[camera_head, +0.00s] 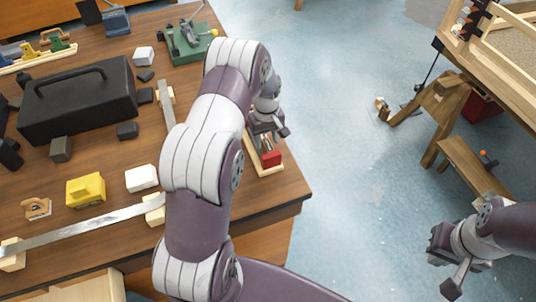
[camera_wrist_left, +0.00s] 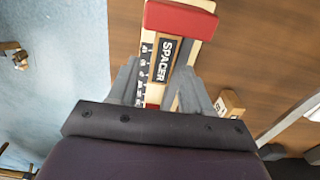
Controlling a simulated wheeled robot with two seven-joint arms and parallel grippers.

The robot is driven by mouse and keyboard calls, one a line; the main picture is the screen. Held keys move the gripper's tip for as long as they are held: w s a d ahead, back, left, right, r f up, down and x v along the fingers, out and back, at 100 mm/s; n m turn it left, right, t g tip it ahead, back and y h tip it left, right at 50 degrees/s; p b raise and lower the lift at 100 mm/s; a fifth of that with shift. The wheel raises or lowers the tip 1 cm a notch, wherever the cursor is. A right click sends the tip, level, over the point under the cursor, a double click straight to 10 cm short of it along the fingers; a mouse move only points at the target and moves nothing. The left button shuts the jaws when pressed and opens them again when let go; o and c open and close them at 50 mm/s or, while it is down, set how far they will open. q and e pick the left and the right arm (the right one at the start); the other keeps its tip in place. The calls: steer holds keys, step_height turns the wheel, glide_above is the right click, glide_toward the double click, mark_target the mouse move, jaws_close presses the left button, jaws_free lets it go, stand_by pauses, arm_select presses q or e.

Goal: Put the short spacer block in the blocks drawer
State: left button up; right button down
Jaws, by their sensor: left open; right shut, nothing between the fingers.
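The short spacer block (camera_wrist_left: 164,60) is a wooden block with a dark label reading SPACER. It lies on a pale wooden holder with a printed scale (camera_wrist_left: 145,62), between red end pieces (camera_wrist_left: 180,20). My left gripper (camera_wrist_left: 153,75) is open, with its fingers on either side of the holder near the block. I cannot tell whether they touch it. In the head view my left gripper (camera_head: 268,128) is over the holder (camera_head: 264,166) at the table's right edge, and my arm hides part of it. My right gripper (camera_head: 444,268) is shut and empty over the floor. I cannot identify the blocks drawer.
The wooden table (camera_head: 105,170) carries a black toolbox (camera_head: 78,102), a yellow block (camera_head: 86,190), a white block (camera_head: 142,178), a long metal straightedge (camera_head: 90,221) and a green-based tool (camera_head: 190,45). A wooden sawhorse (camera_head: 440,105) stands on the right. Open floor (camera_head: 345,130) lies between.

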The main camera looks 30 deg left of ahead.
arm_select(q)
steer(key=shift+s, duration=0.1)
steer(key=shift+f, duration=0.1)
jaws_close()
stand_by(0.3)
steer(key=shift+w+a, duration=0.3)
steer(key=shift+w, duration=0.3)
steer(key=shift+r, duration=0.2)
